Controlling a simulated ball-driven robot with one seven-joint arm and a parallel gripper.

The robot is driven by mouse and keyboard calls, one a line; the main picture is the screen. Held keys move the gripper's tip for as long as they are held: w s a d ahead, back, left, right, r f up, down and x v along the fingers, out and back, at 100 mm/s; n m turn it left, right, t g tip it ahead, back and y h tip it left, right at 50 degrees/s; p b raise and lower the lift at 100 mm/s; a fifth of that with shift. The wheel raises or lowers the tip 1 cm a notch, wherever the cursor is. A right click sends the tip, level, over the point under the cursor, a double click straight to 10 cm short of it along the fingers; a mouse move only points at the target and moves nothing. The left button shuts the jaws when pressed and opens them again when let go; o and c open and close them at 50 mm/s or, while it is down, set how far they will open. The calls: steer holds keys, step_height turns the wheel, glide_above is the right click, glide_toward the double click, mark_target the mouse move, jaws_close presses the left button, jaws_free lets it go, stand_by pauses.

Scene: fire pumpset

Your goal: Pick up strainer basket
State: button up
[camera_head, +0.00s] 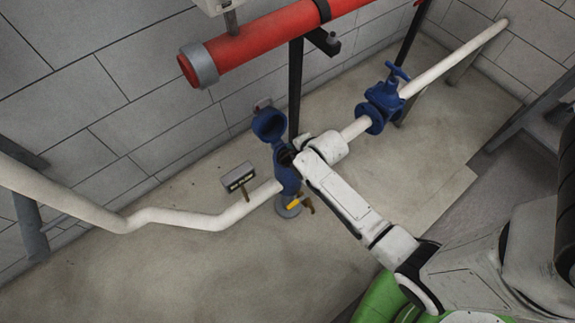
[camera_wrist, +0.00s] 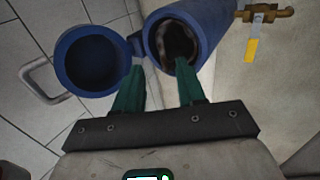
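The blue strainer housing (camera_head: 288,178) sits in the white pipe line, and its round lid (camera_head: 268,124) is swung open. In the wrist view the open lid (camera_wrist: 92,62) is at the left and the housing (camera_wrist: 205,22) at the upper middle. Inside its dark mouth a grey-brown lining shows, perhaps the strainer basket (camera_wrist: 164,40); its shape is unclear. My gripper (camera_wrist: 160,70) is open, its green fingers apart with nothing between them. The right fingertip overlaps the mouth's lower edge; the left is beside the hinge. I cannot tell whether either touches. My arm partly hides the housing in the head view.
A brass valve with a yellow handle (camera_wrist: 251,48) sticks out right of the housing. A small sign (camera_head: 238,178) stands left of it. A red pipe (camera_head: 265,43) runs above along the block wall. A blue gate valve (camera_head: 381,103) is further right. Bare floor lies in front.

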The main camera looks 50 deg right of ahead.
mark_target(291, 152)
steer(key=shift+s+b+x, duration=0.2)
steer(key=shift+b+x, duration=0.2)
steer(key=shift+x, duration=2.3)
steer(key=shift+d+f, duration=0.1)
steer(key=shift+d, duration=0.1)
steer(key=shift+c, duration=0.4)
jaws_close()
